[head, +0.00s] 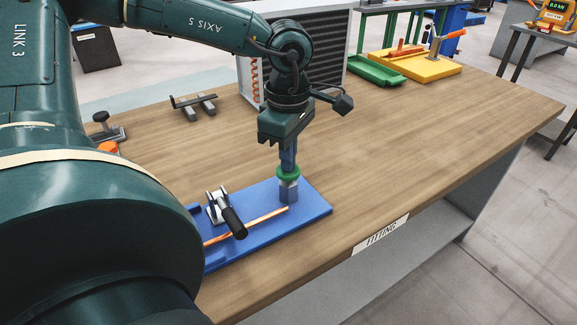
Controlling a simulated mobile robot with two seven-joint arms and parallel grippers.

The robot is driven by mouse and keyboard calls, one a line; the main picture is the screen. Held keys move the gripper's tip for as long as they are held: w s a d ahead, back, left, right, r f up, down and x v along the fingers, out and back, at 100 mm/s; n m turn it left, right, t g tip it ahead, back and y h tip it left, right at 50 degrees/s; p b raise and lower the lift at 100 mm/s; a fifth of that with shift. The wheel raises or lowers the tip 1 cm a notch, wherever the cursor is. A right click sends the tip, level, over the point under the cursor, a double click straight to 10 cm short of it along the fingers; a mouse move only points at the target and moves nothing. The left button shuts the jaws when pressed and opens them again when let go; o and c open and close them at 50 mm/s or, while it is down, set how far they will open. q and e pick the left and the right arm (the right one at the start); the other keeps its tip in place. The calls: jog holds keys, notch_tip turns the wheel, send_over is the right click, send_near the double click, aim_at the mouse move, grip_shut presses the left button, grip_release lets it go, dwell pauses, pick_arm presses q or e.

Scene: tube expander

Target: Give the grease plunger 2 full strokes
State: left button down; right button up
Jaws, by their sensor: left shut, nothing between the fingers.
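A small fixture with a green round cap (288,173), a pale section under it and a blue-grey block (288,192) stands on the blue base plate (312,207). The cap looks like the grease plunger. My left gripper (288,163) points down, shut and empty, with its fingertips directly above the cap. They touch it or are very close; I cannot tell which. The fingers hide part of the cap's top. My right gripper is not in view.
A clamp with a black handle (235,222) and a copper tube (255,225) are on the plate left of the plunger. Metal bars (193,105) lie farther back. Yellow (428,66) and green (376,70) trays sit at the far end. The wooden bench (410,140) is clear to the right.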

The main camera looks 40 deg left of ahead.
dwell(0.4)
pick_arm(q)
jog(key=shift+r+p, duration=1)
jog(key=shift+r, duration=1)
